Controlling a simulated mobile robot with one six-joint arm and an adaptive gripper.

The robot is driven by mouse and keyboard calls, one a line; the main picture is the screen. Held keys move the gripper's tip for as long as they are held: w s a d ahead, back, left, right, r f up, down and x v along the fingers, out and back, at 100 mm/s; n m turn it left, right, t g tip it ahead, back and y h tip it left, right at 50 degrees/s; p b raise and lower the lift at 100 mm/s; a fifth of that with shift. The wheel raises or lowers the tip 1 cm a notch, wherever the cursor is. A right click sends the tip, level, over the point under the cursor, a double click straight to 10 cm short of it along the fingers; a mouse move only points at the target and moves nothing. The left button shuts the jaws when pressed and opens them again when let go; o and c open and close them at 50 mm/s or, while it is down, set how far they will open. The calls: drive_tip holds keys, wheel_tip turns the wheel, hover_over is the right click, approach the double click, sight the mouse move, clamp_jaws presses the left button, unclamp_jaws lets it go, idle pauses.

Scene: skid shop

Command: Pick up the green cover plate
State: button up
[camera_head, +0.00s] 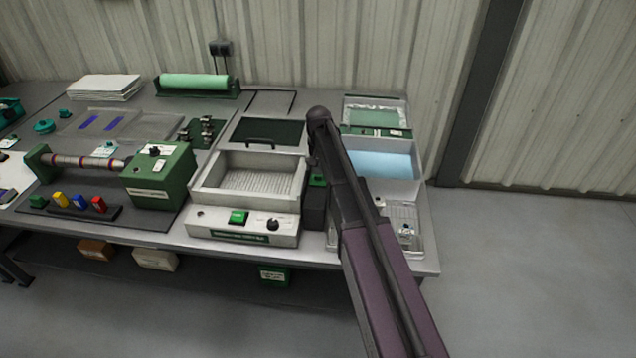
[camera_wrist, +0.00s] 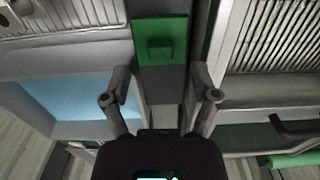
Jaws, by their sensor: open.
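The green cover plate (camera_wrist: 150,27) is a small flat green piece with a raised square block in its middle. It lies on a dark narrow box between two trays. A small part of green, likely the same plate, shows in the head view (camera_head: 318,181), partly hidden by my arm. My gripper (camera_wrist: 160,88) is open and empty, its two fingers spread apart. In the wrist view the plate lies beyond the fingertips, roughly centred between them. The fingers do not appear to touch it.
A ribbed basin (camera_head: 205,177) with a control panel stands left of the dark box. A tray of light-blue liquid (camera_head: 385,164) and a clear tray (camera_head: 407,222) stand to the right. A dark lid (camera_head: 268,132) with a handle is behind the basin. Free room beside the box is narrow.

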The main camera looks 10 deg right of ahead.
sight(318, 175)
drive_tip(key=shift+f+b, duration=1.5)
drive_tip(key=shift+f, duration=0.3)
drive_tip(key=c, duration=0.9)
